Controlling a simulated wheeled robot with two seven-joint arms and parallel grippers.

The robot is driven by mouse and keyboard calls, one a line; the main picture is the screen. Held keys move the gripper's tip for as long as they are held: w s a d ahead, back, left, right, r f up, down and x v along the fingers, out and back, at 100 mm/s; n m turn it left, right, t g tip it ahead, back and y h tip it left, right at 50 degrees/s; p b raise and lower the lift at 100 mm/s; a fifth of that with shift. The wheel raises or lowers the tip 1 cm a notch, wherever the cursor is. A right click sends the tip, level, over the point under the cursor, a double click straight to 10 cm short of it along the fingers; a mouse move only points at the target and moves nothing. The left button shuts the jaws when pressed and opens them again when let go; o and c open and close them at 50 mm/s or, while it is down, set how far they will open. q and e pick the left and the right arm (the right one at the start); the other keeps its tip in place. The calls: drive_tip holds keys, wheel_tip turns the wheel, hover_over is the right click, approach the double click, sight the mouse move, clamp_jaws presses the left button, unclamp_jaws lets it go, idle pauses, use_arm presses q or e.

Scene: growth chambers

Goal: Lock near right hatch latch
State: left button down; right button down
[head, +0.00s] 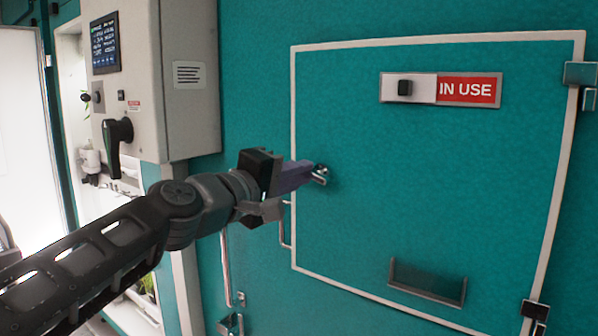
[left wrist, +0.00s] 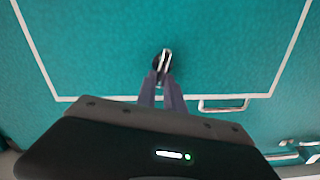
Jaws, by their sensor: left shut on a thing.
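The hatch (head: 430,180) is a teal panel with a pale frame on the right of the head view. Its latch (head: 321,174) is a small metal lever on a round base near the hatch's left edge. The latch also shows in the left wrist view (left wrist: 164,62), just past the fingertips. My left gripper (head: 308,172) reaches in from the left, with its fingers shut on the latch lever. In the left wrist view the two fingers (left wrist: 162,80) meet at the lever. The fingers partly hide the lever. My right gripper is not in view.
A sliding "IN USE" sign (head: 440,89) is on the hatch's upper part and a tray-like holder (head: 427,282) on its lower part. A grey control box (head: 160,85) with a screen and black handle (head: 117,140) stands left. Metal handles (head: 226,268) are below the gripper.

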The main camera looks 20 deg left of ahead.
use_arm(q)
drive_tip(key=shift+f+n, duration=0.2)
drive_tip(key=shift+n, duration=1.2)
drive_tip(key=c, duration=1.4)
unclamp_jaws()
drive_tip(key=shift+c, duration=0.2)
drive_tip(key=b+v, duration=0.1)
drive_tip(key=v, duration=0.6)
drive_tip(key=shift+s, duration=0.35)
drive_tip(key=shift+a, duration=0.15)
